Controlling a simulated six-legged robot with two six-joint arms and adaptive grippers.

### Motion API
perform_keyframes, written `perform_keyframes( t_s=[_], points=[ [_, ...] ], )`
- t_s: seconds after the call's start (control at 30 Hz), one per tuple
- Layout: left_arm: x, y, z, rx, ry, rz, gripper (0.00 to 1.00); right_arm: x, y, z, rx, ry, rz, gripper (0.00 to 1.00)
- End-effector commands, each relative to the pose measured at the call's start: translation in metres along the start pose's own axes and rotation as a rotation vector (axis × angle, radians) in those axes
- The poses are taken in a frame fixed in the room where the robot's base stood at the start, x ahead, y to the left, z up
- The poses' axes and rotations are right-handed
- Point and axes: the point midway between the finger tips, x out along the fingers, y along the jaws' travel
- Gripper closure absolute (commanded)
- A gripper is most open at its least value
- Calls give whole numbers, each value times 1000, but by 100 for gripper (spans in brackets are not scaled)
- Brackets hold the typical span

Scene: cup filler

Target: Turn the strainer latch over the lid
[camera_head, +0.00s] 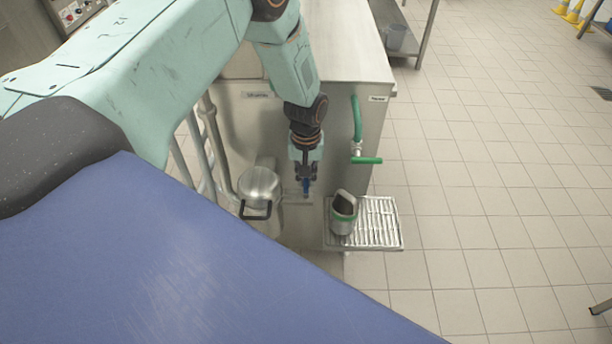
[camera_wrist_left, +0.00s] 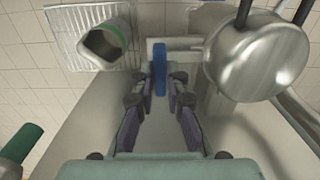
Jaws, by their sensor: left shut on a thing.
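The strainer (camera_head: 259,183) is a round metal housing with a domed, shiny lid (camera_wrist_left: 262,58) and a black handle (camera_head: 255,211). The latch has a blue grip (camera_wrist_left: 160,68), and a pale bar (camera_wrist_left: 182,43) runs beside it toward the lid in the left wrist view. My left gripper (camera_head: 306,180) points down at the blue grip, to the right of the lid. Its two fingers (camera_wrist_left: 161,82) are shut on the blue grip, one on each side. The latch stands beside the lid, not over it. My right gripper is not in view.
A metal cup (camera_head: 343,215) with a green band stands on a slatted drip tray (camera_head: 380,225) right of the gripper. Pipes (camera_head: 205,135) run left of the strainer.

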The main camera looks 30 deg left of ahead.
Motion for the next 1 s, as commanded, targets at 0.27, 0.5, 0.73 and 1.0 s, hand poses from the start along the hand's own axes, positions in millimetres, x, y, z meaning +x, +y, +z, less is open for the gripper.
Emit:
perform_keyframes(
  t_s=[0.27,0.5,0.73,1.0],
  points=[
    [0,0,0,31,0,0,100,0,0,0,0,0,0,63],
    [0,0,0,33,0,0,100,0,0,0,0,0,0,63],
    [0,0,0,31,0,0,73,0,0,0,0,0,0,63],
    [0,0,0,30,0,0,64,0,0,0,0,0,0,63]
  ],
)
